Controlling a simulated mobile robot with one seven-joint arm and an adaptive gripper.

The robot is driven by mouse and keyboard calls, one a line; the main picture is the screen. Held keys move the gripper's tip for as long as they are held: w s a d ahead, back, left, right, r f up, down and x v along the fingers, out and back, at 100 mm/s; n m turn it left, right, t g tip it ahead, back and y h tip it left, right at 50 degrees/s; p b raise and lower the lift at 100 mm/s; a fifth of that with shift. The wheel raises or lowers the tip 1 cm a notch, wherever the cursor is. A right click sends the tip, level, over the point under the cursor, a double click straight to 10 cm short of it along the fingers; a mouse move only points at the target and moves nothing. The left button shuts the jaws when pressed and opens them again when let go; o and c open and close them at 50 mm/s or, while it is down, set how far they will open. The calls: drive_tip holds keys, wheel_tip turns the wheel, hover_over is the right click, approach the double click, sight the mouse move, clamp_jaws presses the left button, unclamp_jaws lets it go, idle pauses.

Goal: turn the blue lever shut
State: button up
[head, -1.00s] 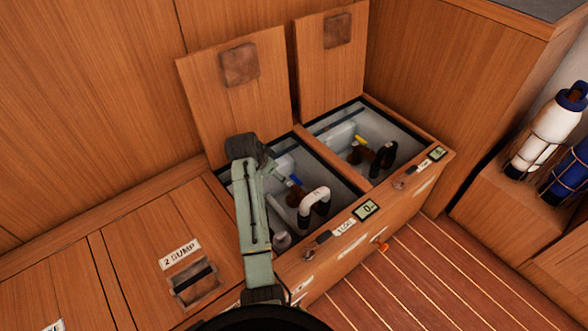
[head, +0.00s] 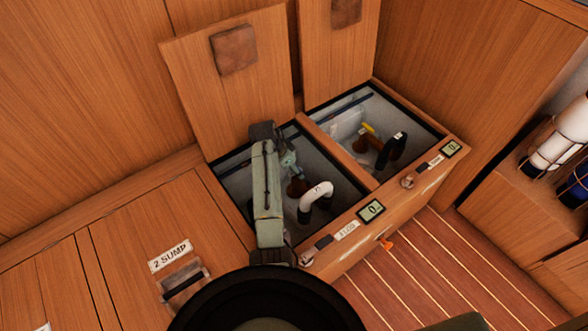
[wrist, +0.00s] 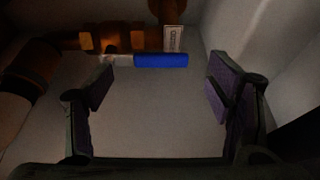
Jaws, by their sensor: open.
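The blue lever (wrist: 161,60) shows in the wrist view as a short blue bar lying crosswise, beyond and between my open fingers. It joins a pale metal stem at its left, beside brown pipe fittings (wrist: 112,38). A small printed tag (wrist: 173,38) hangs just behind it. My gripper (wrist: 158,95) is open and empty, apart from the lever. In the head view my gripper (head: 290,165) is inside the left open compartment (head: 237,160), above the brown fitting (head: 297,187), and the blue lever is hidden there.
A white bent hose (head: 316,191) stands right of my gripper. The right compartment holds a yellow lever (head: 369,129) and a black bent hose (head: 390,150). A raised wooden lid (head: 228,80) stands behind the left compartment. A divider (head: 335,150) separates the two compartments.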

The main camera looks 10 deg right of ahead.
drive_tip(key=shift+x, duration=1.45)
drive_tip(key=shift+c, duration=0.3)
drive_tip(key=c, duration=1.6)
drive_tip(key=shift+c, duration=0.2)
drive_tip(key=shift+a+r, duration=0.1)
drive_tip(key=shift+r, duration=0.05)
drive_tip(key=n+p, duration=0.2)
drive_tip(key=s+a+n+t+p, duration=0.1)
drive_tip(key=p, duration=0.1)
drive_tip(key=s+n+y+p, duration=0.1)
drive_tip(key=n+p, duration=0.1)
drive_tip(key=p, duration=0.1)
drive_tip(key=shift+s+a+r+n+t, duration=0.15)
drive_tip(key=shift+a+n+t, duration=0.15)
drive_tip(key=shift+a+t, duration=0.1)
drive_tip(key=shift+s+a+f+n+t+y+p, duration=0.15)
drive_tip(key=shift+s+n+y+p, duration=0.25)
drive_tip(key=shift+n+p, duration=0.35)
drive_tip(key=shift+s+a+n+t+y+p, duration=0.1)
drive_tip(key=shift+s+n+y+p, duration=0.15)
drive_tip(key=shift+s+n+p, duration=0.45)
drive_tip(key=shift+s+a+f+n+t+y+p, duration=0.15)
drive_tip(key=shift+n+y+p, duration=0.25)
drive_tip(key=shift+n, duration=0.65)
drive_tip(key=shift+c, duration=0.2)
